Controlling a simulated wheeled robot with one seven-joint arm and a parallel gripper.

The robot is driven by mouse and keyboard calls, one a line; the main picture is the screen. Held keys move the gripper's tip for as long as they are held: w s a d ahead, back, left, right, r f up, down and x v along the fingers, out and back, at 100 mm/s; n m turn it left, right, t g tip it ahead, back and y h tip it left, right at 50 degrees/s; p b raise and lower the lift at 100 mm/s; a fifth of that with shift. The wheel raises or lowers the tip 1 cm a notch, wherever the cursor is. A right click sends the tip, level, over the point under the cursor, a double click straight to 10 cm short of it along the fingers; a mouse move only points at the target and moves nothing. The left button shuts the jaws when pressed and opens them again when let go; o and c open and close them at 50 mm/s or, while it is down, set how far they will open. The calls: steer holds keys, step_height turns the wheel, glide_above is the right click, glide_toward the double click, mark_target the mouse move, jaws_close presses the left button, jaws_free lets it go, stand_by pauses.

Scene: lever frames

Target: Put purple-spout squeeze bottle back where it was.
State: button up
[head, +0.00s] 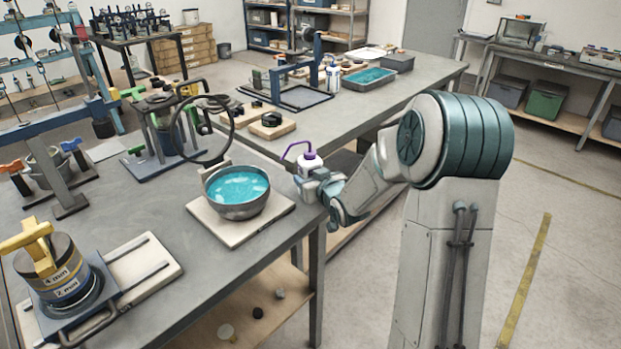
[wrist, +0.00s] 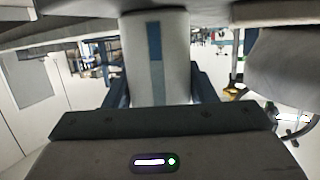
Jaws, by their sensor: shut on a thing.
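The purple-spout squeeze bottle (head: 309,162) is white with a purple collar and a bent purple spout that points left. It stands upright in my gripper (head: 314,181), by the near table's right edge, just right of a metal bowl of blue liquid. My gripper is shut on its lower body; I cannot tell whether its base touches the table. In the wrist view, a pale body with a blue-grey stripe (wrist: 155,55), likely the bottle, sits between the fingers of my gripper (wrist: 158,95).
The bowl (head: 237,190) stands on a pale board (head: 205,212), with a black ring (head: 205,128) above it. A white bottle (head: 333,78) stands on the far table beside a tray of blue liquid (head: 369,77). A weight stand (head: 65,285) is at the front left. Bare tabletop lies left of the bowl.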

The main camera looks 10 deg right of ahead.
steer(key=shift+r, duration=0.1)
steer(key=shift+f, duration=0.2)
steer(key=o, duration=0.8)
steer(key=shift+c, duration=0.2)
steer(key=shift+r, duration=0.2)
steer(key=shift+s+d+r, duration=0.1)
steer(key=shift+s, duration=0.15)
steer(key=s+d+r+m+g+h, duration=0.1)
steer(key=s+d+g+h, duration=0.15)
steer(key=s, duration=0.75)
steer(key=s+d+r+m+g+h, duration=0.1)
steer(key=s+d+r+g+h, duration=0.2)
steer(key=s, duration=0.7)
steer(key=s+a+g+y, duration=0.1)
steer(key=s+a+g, duration=0.2)
steer(key=s, duration=0.5)
steer(key=s+a+g+y, duration=0.1)
steer(key=s+a+g, duration=0.2)
steer(key=s, duration=0.5)
steer(key=shift+f+m+g, duration=0.2)
steer(key=shift+m+g, duration=0.15)
steer(key=shift+m, duration=0.05)
